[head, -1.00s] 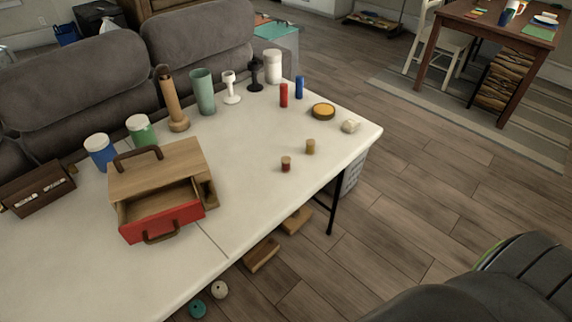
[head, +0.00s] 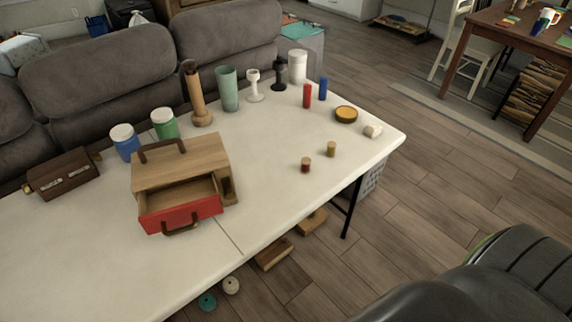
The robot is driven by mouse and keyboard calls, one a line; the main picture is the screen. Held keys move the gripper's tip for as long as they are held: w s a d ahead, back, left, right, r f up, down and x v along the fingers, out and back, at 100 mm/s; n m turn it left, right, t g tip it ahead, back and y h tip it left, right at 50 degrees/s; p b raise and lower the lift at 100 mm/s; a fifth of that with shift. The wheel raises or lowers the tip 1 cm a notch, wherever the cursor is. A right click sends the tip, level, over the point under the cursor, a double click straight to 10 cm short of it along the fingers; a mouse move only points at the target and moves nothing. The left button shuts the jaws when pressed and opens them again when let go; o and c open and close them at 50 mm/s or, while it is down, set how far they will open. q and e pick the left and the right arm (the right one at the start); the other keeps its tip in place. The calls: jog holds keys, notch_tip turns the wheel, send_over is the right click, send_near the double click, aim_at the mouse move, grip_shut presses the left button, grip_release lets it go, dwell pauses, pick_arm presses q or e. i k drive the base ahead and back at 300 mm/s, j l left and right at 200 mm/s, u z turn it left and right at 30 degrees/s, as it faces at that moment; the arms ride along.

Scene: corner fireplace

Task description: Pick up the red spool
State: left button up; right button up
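A small dark red spool (head: 306,165) with a wooden-coloured top stands upright on the white table (head: 270,207), near its front right edge. A similar mustard-yellow spool (head: 331,149) stands just behind it and to the right, apart from it. Nothing covers the red spool. A taller plain red cylinder (head: 307,95) stands farther back beside a blue cylinder (head: 323,88). Neither of my grippers is in the head view.
A wooden box (head: 181,162) with an open red-fronted drawer stands left of the spools. A round yellow-topped dish (head: 346,114) and a small pale object (head: 372,131) lie near the right end. Bare tabletop surrounds the spools. A dark padded seat (head: 470,295) fills the lower right.

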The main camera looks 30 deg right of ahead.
aim_at(305, 169)
jog(key=l+u, duration=0.4)
jog(key=l, duration=0.3)
jog(key=l+u, duration=0.45)
jog(key=l, duration=0.3)
